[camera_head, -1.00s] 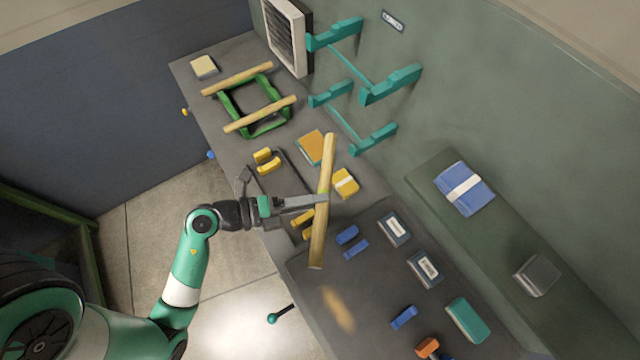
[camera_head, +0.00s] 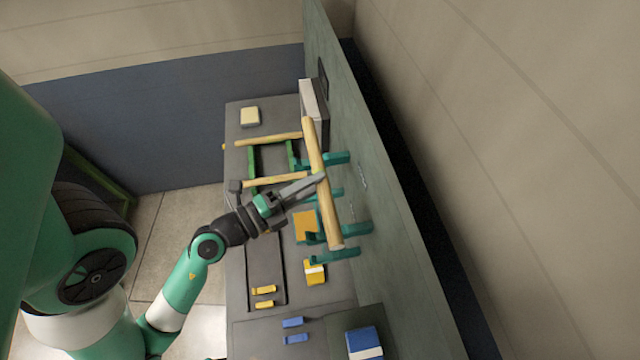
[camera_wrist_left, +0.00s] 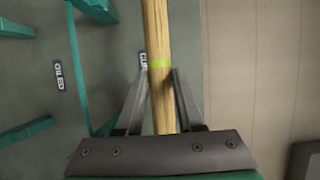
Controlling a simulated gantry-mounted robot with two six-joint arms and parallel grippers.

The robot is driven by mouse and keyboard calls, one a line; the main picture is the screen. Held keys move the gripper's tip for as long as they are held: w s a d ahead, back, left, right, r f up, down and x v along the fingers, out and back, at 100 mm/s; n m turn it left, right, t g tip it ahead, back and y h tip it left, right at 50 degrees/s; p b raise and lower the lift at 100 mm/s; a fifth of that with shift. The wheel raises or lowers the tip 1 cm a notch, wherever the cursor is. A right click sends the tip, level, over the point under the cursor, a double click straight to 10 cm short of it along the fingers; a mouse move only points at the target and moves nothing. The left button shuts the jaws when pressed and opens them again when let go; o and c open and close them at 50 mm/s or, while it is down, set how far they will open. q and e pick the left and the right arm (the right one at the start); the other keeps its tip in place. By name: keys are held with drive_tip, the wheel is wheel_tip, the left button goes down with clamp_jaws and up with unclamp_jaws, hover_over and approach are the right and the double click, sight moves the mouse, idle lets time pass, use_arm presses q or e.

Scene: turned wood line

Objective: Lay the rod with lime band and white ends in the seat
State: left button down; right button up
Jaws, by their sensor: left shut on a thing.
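My left gripper (camera_head: 318,179) is shut on a pale wooden rod (camera_head: 327,208) near its middle. In the left wrist view the rod (camera_wrist_left: 157,32) runs up between the fingers (camera_wrist_left: 160,72), with a lime band (camera_wrist_left: 159,64) at the fingertips. Its ends look pale in the head view; their colour is hard to tell. The rod is in front of the teal wall brackets (camera_head: 352,226), hiding parts of them; I cannot tell whether it touches any. In the left wrist view teal bracket arms (camera_wrist_left: 25,132) lie left of the rod. My right gripper is out of view.
Wall labels show in the left wrist view: one reads OILED (camera_wrist_left: 58,76), another (camera_wrist_left: 143,62) is partly hidden. A green frame (camera_head: 254,162) with two rods stands on the bench (camera_head: 238,290). Yellow and blue blocks lie nearer. The wall (camera_head: 400,245) is close right of the rod.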

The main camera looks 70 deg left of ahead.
use_arm(q)
wheel_tip(320, 180, down, 6)
drive_tip(key=b, duration=0.3)
drive_tip(key=shift+s+f+b, duration=0.2)
drive_tip(key=shift+f+b, duration=0.05)
drive_tip(key=shift+b, duration=0.1)
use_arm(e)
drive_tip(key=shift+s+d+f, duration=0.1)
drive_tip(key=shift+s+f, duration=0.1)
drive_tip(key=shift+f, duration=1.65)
use_arm(q)
drive_tip(key=shift+c, duration=2.2)
unclamp_jaws()
drive_tip(key=shift+d, duration=0.1)
